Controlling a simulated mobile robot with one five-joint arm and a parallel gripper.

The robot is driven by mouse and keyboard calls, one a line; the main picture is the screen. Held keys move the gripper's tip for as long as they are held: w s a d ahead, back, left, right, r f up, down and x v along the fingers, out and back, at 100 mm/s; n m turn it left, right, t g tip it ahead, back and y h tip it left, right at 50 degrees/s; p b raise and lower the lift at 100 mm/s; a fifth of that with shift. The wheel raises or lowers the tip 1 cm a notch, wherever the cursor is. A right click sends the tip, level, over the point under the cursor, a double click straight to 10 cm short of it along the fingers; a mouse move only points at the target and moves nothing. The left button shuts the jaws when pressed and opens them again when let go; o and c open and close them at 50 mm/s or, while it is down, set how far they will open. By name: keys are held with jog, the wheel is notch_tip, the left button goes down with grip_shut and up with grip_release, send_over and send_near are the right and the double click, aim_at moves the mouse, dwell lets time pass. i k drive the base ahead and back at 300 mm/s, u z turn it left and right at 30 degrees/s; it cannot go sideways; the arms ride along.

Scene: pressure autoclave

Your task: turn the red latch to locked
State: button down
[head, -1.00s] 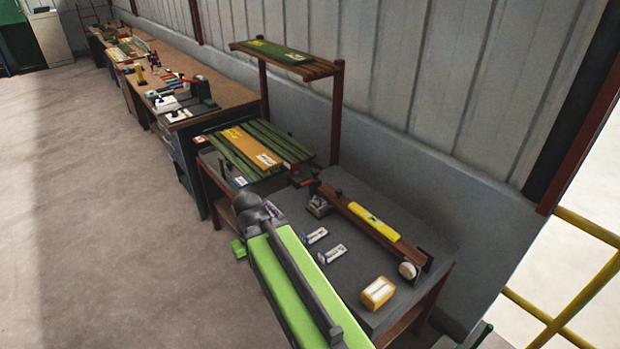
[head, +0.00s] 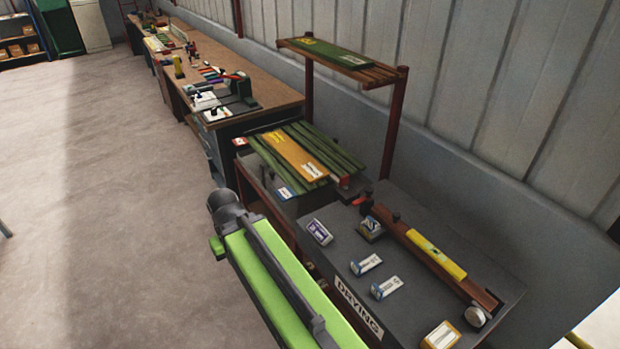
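I cannot make out a red latch for certain, nor an autoclave, in the head view. My green and dark arm reaches up from the bottom edge, left of the near table. Its gripper does not show, so I cannot see its fingers. A small red-and-dark fitting (head: 362,203) sits at the far end of a brown beam (head: 415,248) on the near table; I cannot tell what it is.
The near grey table (head: 345,235), with a "DRYING" sign (head: 357,307), holds small labelled boxes. Beyond are green slats (head: 315,145), a raised shelf (head: 345,58) and a long workbench (head: 262,93). Open floor (head: 90,200) lies to the left.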

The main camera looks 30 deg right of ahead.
aim_at(369, 191)
jog(key=u, duration=0.25)
jog(key=i, duration=1)
jog(key=u, duration=0.25)
